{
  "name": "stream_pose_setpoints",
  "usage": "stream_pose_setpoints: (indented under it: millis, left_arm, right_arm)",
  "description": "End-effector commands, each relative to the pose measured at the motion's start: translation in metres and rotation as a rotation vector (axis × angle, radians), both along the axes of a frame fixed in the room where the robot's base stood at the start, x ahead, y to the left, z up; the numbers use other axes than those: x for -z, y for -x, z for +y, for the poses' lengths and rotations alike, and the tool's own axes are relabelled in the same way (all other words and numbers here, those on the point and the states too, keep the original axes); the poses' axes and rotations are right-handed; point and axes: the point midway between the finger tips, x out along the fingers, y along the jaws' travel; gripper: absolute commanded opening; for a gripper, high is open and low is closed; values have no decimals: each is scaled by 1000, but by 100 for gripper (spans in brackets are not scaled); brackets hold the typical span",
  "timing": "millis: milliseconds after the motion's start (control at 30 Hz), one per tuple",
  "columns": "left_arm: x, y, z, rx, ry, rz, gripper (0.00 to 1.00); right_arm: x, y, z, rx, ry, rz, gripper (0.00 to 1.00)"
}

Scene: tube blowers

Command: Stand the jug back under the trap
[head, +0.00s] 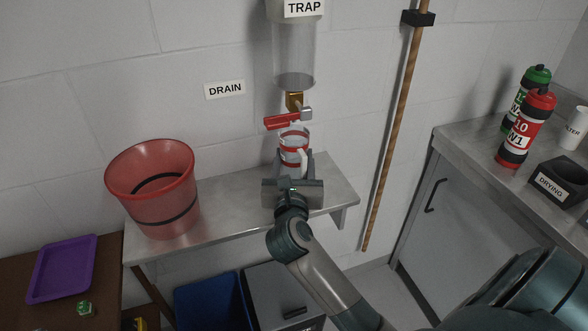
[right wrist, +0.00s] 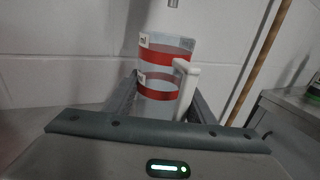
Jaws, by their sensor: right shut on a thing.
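The jug (head: 293,146) is clear with red bands and a white handle. It stands upright below the trap (head: 294,55), a clear cylinder on the wall with a brass fitting and a red-handled valve (head: 284,121) at its bottom. My right gripper (head: 294,165) is shut on the jug, with a finger on each side of it. In the right wrist view the jug (right wrist: 165,85) shows between the fingers, its handle towards the right. My gripper hides the jug's base, so I cannot tell whether it touches the shelf. My left gripper is not in view.
The metal shelf (head: 232,222) carries a red bucket (head: 152,190) at its left, below the DRAIN label (head: 225,90). A wooden pole (head: 395,130) stands right of the shelf. A counter at the right holds bottles (head: 526,130) and a DRYING box (head: 560,182).

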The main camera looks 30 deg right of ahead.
Motion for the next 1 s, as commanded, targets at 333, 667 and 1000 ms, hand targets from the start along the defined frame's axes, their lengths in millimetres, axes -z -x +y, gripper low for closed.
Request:
stream_pose_setpoints:
  millis: [333,667,1000]
  left_arm:
    - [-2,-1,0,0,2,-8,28]
    - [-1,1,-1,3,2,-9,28]
    - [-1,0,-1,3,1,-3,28]
  right_arm:
    - [24,0,0,-1,3,5,16]
    - [35,0,0,0,1,1,16]
    - [38,0,0,0,0,1,68]
